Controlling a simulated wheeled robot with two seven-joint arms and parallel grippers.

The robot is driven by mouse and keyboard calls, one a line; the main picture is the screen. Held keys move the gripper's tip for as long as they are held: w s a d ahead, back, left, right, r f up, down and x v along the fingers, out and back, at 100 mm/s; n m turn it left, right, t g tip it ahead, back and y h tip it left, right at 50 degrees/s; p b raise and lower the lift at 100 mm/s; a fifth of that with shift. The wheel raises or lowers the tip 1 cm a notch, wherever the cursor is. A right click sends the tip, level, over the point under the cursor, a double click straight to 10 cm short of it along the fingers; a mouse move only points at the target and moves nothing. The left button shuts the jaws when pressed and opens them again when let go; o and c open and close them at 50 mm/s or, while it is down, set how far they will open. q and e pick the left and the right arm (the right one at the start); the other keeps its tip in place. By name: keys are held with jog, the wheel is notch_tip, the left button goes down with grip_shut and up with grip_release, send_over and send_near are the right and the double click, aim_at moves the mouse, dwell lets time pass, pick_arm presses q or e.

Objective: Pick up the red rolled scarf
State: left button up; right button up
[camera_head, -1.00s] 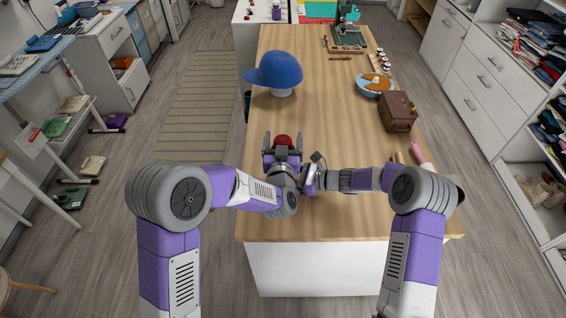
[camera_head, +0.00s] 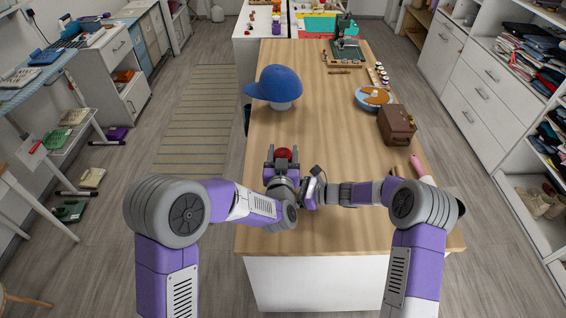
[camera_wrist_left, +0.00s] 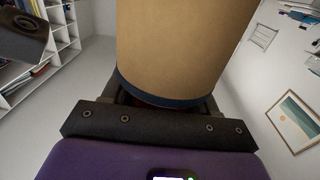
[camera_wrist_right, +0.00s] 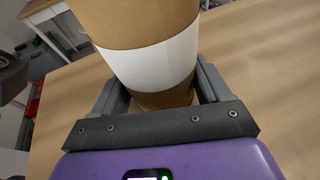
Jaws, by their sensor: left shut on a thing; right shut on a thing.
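A red rounded thing (camera_head: 284,154), which fits the rolled scarf, sits between the two upright fingers of my left gripper (camera_head: 283,157), over the near part of the table. The left wrist view shows a tan cylinder (camera_wrist_left: 180,45) with a dark blue edge close in front of the left jaws. I cannot tell whether both cylinders are one thing.
The wooden table (camera_head: 330,125) holds a blue cap (camera_head: 275,84) on a stand, a brown case (camera_head: 397,125), a blue bowl (camera_head: 372,98) and a pink-handled tool (camera_head: 417,166). The table's middle is clear. Shelving (camera_head: 530,180) stands on the right.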

pick_arm(q)
notch_tip(320, 180, up, 18)
dwell(0.3)
jog(key=shift+f, duration=0.1)
pick_arm(e)
jog(key=o, duration=0.8)
